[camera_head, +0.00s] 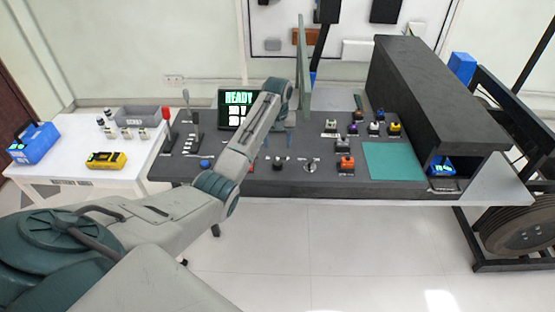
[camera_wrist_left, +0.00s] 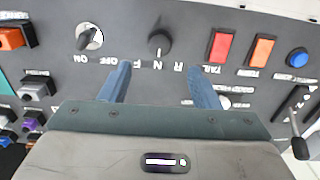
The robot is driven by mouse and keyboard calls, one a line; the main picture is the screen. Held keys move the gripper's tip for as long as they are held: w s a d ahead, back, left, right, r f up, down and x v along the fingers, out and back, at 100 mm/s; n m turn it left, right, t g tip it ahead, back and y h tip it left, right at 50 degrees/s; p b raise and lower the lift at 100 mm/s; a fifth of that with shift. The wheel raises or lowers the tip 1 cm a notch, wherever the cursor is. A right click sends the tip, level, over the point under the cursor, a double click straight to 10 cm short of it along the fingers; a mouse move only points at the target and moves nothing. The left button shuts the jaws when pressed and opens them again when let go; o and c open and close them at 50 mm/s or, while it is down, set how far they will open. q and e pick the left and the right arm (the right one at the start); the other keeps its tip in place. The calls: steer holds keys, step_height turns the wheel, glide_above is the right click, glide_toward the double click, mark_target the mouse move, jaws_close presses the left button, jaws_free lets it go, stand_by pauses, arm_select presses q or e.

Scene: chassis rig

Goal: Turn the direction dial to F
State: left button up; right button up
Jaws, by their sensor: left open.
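The direction dial is a round black knob (camera_wrist_left: 159,43) in the left wrist view, with letters R, N and F along its near side. A light line on it points roughly at the middle letter. In the head view the dial (camera_head: 277,165) sits near the console's front edge. My left gripper (camera_wrist_left: 160,82) is open and empty, its two blue fingers pointing at the panel with the dial beyond the gap between their tips. It shows in the head view too (camera_head: 278,141), above the console behind the dial. No contact with the dial shows. My right gripper is not in view.
An ON/OFF rotary switch (camera_wrist_left: 89,38) stands beside the dial. Red (camera_wrist_left: 222,46) and orange (camera_wrist_left: 261,50) rocker switches and a blue button (camera_wrist_left: 297,57) are on its other side. A lit screen (camera_head: 237,108) and a vertical green panel (camera_head: 303,70) stand behind my wrist.

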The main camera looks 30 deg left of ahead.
mark_target(278, 162)
arm_select(q)
step_height(278, 162, down, 9)
steer(key=shift+f+p, duration=0.15)
steer(key=shift+p, duration=0.65)
steer(key=shift+c, duration=0.4)
steer(key=c, duration=0.9)
steer(key=shift+m, duration=0.4)
steer(key=m+p, duration=0.1)
steer(key=m, duration=0.1)
steer(key=shift+m, duration=0.4)
steer(key=m+p, duration=0.1)
steer(key=m, duration=0.4)
steer(key=shift+p, duration=0.35)
steer(key=shift+w+m, duration=0.1)
steer(key=shift+m, duration=0.2)
